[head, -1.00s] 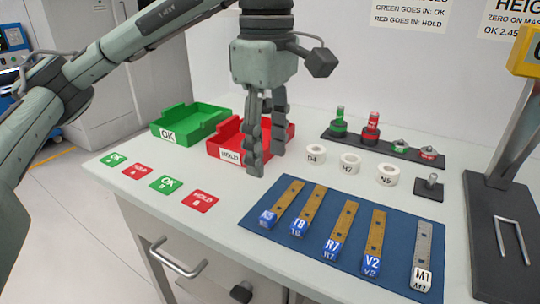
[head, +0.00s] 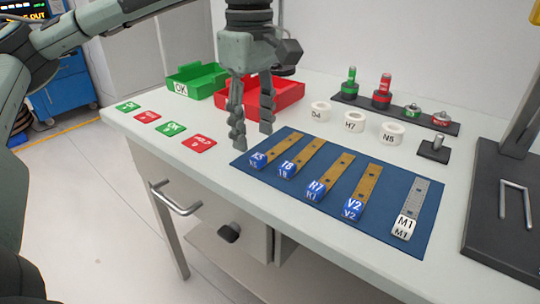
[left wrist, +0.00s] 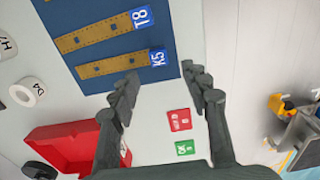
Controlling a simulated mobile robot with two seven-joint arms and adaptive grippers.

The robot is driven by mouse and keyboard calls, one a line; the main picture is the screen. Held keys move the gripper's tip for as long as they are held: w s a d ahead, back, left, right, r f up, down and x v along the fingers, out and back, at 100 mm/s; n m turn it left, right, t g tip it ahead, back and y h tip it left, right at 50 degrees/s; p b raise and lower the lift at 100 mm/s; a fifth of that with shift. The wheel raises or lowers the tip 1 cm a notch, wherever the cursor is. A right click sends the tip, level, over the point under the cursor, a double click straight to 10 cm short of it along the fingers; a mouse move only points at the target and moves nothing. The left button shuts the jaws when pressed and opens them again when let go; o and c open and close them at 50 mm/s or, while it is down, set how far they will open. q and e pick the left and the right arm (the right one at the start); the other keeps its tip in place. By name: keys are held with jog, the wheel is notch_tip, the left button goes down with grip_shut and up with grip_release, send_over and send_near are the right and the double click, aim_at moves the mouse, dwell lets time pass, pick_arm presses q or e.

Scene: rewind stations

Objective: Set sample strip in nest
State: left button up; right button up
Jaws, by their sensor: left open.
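Several tan strips with blue end blocks lie side by side on the blue mat (head: 385,235): K5 (head: 284,145), T8 (head: 307,152), R7 (head: 335,172) and V2 (head: 367,185). A grey strip M1 (head: 413,206) with a white end block lies at the mat's right. My left gripper (head: 252,132) is open and empty, above the table by the mat's left corner, near K5. In the left wrist view, the K5 strip (left wrist: 115,64) and T8 strip (left wrist: 95,32) lie beyond the open fingers (left wrist: 165,84). I cannot tell which thing is the nest. My right gripper is not in view.
A green OK tray (head: 200,80) and red HOLD tray (head: 285,93) stand behind my left gripper. White rings (head: 354,122), a black rack (head: 393,110) with green and red pieces, and a black stand (head: 505,215) are nearby. Flat cards (head: 172,129) lie near the table's left edge.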

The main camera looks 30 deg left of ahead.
aim_at(256, 155)
pick_arm(q)
jog(key=f, duration=0.4)
jog(key=shift+d+f, duration=0.2)
jog(key=shift+f, duration=0.05)
jog(key=shift+c, duration=0.3)
grip_shut()
jog(key=shift+r, duration=0.15)
